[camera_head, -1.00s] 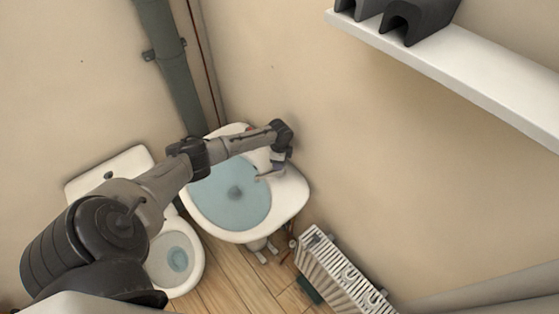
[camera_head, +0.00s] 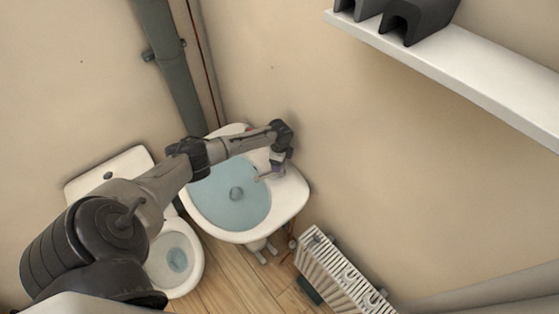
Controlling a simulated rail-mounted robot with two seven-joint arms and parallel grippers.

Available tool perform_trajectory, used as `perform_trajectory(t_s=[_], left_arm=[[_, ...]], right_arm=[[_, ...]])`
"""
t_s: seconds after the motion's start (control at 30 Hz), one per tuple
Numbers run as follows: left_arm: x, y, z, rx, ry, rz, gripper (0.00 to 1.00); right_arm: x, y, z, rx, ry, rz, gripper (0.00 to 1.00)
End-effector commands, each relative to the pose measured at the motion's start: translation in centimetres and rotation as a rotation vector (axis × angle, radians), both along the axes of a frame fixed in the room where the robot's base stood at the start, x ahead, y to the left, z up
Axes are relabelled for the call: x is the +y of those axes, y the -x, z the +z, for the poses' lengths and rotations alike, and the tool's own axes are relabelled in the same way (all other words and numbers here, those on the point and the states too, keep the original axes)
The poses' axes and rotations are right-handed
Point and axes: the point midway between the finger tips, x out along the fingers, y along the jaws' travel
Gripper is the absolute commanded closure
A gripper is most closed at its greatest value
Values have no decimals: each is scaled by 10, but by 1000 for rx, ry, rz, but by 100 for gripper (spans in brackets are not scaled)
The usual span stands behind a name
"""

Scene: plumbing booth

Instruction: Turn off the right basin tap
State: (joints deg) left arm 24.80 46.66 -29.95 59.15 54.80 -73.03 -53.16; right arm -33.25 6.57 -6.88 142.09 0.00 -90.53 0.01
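The white basin (camera_head: 293,196) stands against the wall, with bluish water in its bowl (camera_head: 228,196). My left arm reaches over the back of the basin. My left gripper (camera_head: 277,171) points down at the basin's right rear, where the right tap would be. The arm and gripper hide most of that tap, and a small pale piece (camera_head: 262,177) shows beside the fingers. I cannot tell whether the fingers are open or shut on it. A small red mark (camera_head: 250,128) shows behind my forearm at the left rear of the basin. My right gripper is out of view.
A toilet (camera_head: 185,243) stands left of the basin, partly behind my arm. A white radiator (camera_head: 335,272) is at the lower right. A white shelf (camera_head: 450,72) with dark objects is at the upper right. A grey-green pipe (camera_head: 168,65) runs along the corner.

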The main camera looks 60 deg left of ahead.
Motion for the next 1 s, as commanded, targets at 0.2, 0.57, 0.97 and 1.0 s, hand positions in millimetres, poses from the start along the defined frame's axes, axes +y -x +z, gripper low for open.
perform_trajectory(t_s=[0.2,0.57,0.97,1.0], left_arm=[[0,1,-1,1,0,1,24],[1,0,35,-2,-3,-1,24],[0,0,109,-1,-1,0,24],[0,1,114,0,-1,0,24]], right_arm=[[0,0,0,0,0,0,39],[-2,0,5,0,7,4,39],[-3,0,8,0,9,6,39],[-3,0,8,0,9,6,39]])
